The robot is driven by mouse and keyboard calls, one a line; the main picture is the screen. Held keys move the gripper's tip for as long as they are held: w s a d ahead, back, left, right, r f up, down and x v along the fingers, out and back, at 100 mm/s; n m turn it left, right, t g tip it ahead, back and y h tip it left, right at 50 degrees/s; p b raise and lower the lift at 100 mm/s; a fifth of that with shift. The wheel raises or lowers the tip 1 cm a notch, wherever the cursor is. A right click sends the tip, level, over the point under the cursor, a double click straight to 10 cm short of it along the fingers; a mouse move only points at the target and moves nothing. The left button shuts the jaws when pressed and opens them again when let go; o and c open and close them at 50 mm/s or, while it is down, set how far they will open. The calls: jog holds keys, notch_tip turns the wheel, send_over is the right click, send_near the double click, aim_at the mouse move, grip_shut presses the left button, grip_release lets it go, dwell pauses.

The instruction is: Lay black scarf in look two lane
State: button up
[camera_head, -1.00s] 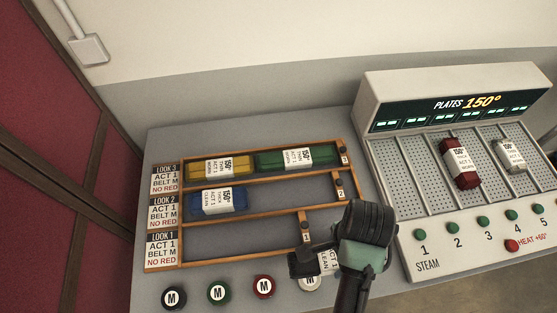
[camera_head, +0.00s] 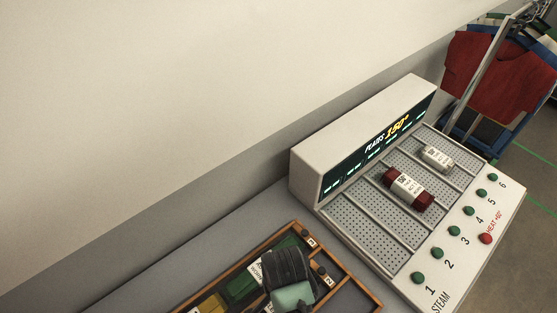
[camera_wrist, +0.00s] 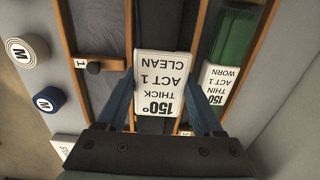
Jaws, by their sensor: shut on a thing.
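The black scarf (camera_wrist: 165,25) shows in the wrist view as a dark length with a white tag reading 150°, thick, act 1, clean. My gripper (camera_wrist: 162,95) is shut on it, one blue finger on each side of the tag. The scarf lies along the middle lane (camera_wrist: 203,30) between orange rails; whether it touches the lane floor I cannot tell. In the head view my arm's end hides the scarf and fingers above the rack (camera_head: 345,283).
A 1-marked stop (camera_wrist: 93,68) closes the other lane. The steamer (camera_head: 365,225) stands right of the rack with a red scarf (camera_head: 407,188) and a white one (camera_head: 436,158). A clothes rail (camera_head: 490,60) stands behind.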

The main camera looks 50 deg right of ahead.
jog(key=shift+f, duration=2.7)
jog(key=shift+f, duration=0.15)
jog(key=o, duration=1.2)
jog(key=shift+o, duration=0.2)
